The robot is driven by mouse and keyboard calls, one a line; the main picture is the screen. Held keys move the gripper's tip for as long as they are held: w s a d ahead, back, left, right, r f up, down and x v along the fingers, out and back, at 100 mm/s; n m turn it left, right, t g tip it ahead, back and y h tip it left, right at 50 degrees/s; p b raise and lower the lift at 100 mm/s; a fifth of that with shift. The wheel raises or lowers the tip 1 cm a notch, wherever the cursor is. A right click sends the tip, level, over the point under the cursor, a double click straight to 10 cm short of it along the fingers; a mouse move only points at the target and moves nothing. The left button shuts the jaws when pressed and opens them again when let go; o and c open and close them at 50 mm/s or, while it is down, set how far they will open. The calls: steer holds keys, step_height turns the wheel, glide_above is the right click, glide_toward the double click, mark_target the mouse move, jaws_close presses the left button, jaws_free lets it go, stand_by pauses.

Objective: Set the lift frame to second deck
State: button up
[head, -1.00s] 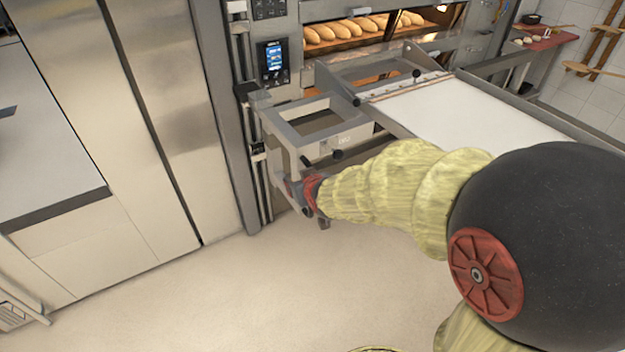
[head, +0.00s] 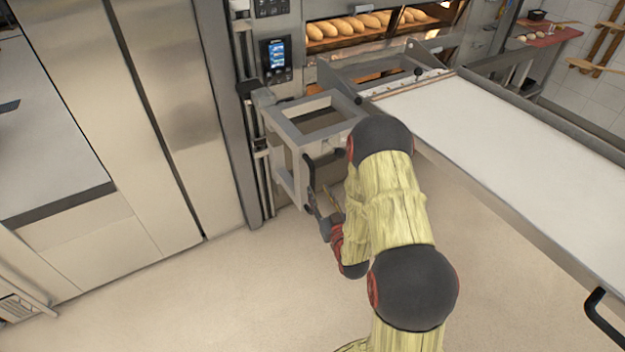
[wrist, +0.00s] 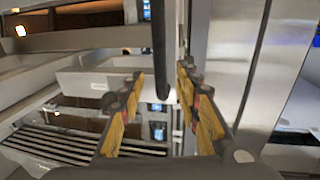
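The lift frame (head: 285,125) is a grey open box frame on vertical rails beside the oven, in the head view. A black handle (head: 309,175) stands on its near side, and it shows as a dark upright bar in the wrist view (wrist: 160,50). My gripper (head: 320,208) is low beside this handle. In the wrist view my gripper (wrist: 162,92) is open, its yellow fingers apart with the bar lined up between them. I cannot tell whether the fingers touch it. The deck oven (head: 290,30) is behind, one lit deck holding loaves (head: 350,26).
A loader with a long white belt (head: 500,120) extends right from the oven front, with a black handle (head: 603,320) at its near end. Steel cabinets (head: 130,110) stand at left. The floor (head: 190,300) in front is clear. A control screen (head: 275,55) is on the oven.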

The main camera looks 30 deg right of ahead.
mark_target(314, 182)
steer(key=shift+w+d+b, duration=0.2)
steer(key=shift+w, duration=1)
steer(key=shift+w+d+b, duration=0.15)
steer(key=shift+w, duration=1)
steer(key=shift+w+d+b, duration=0.2)
steer(key=shift+w, duration=1)
steer(key=shift+c, duration=0.4)
steer(key=c, duration=0.8)
